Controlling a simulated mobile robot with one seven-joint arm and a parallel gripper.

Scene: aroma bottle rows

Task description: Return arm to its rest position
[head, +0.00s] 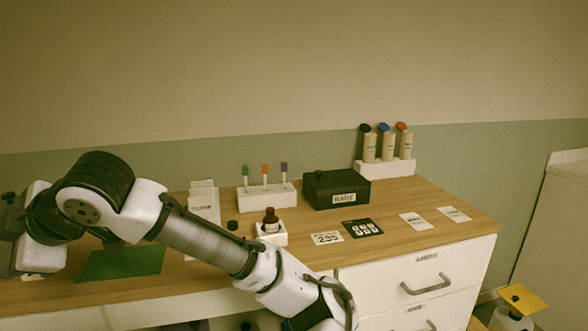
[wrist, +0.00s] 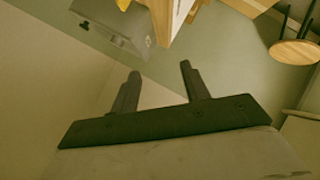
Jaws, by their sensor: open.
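My arm reaches across the front left of the head view, from the left side down to the bottom edge, with its end cut off there. My gripper (wrist: 160,70) shows in the wrist view with its two dark fingers apart and nothing between them. Beyond the fingers are floor and pale surfaces, and a wooden edge (wrist: 168,18) lies at the top. In the head view the arm passes in front of the wooden counter (head: 420,222) and hides part of its front edge.
The counter holds a black box (head: 336,189), a white rack with several capped bottles (head: 386,145), a white block with three coloured sticks (head: 265,197), a small brown bottle (head: 270,220), cards (head: 362,228) and a green mat (head: 121,262). A round stool (wrist: 295,51) stands at the right.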

